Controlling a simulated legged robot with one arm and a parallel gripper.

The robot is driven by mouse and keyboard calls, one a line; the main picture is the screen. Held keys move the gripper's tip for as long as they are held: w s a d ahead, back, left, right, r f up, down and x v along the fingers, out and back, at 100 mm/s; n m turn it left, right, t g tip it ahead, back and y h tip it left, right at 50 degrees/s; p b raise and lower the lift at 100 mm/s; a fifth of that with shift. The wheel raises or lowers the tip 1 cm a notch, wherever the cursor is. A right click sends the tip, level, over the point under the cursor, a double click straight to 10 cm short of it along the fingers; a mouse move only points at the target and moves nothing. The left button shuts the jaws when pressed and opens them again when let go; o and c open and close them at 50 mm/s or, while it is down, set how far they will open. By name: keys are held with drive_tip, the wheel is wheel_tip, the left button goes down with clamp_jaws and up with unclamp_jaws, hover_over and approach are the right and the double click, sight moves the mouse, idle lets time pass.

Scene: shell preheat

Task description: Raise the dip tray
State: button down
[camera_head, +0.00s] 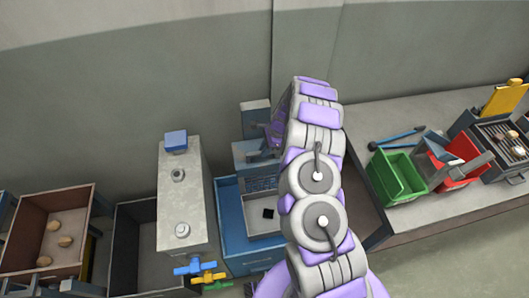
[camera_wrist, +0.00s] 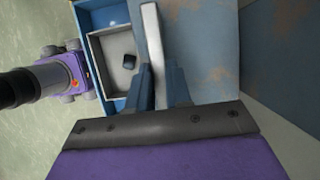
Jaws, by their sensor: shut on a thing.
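The dip tray (camera_head: 262,228) is a pale, shallow square tray with a small black piece (camera_head: 269,213) in it. It sits within the walls of a blue tank (camera_head: 230,225), left of my arm. In the wrist view the tray (camera_wrist: 100,55) and black piece (camera_wrist: 128,62) show at upper left, inside the blue rim. My gripper (camera_wrist: 160,80) has its blue fingers shut on a pale bar (camera_wrist: 151,28) at the tray's right side, which looks like its handle. The join between bar and tray is not clear. In the head view my arm mostly hides the gripper.
A tall grey box (camera_head: 182,215) with blue and yellow taps stands left of the tank. Further left is a brown bin (camera_head: 28,218) with several round pieces. On the right, a bench holds a green bin (camera_head: 393,178), a red bin (camera_head: 462,163) and a grill (camera_head: 500,140).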

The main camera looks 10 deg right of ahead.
wheel_tip(320, 180, up, 4)
drive_tip(key=shift+w+r+p, duration=0.1)
drive_tip(key=shift+w+p, duration=0.05)
drive_tip(key=shift+p, duration=0.7)
drive_tip(key=shift+w+r, duration=0.1)
drive_tip(key=c, duration=1.3)
unclamp_jaws()
drive_tip(key=shift+r, duration=0.15)
drive_tip(key=shift+o, duration=1.3)
drive_tip(key=shift+f, duration=0.2)
drive_tip(key=v, duration=1.7)
drive_tip(key=shift+d+p, duration=0.2)
drive_tip(key=shift+p, duration=0.1)
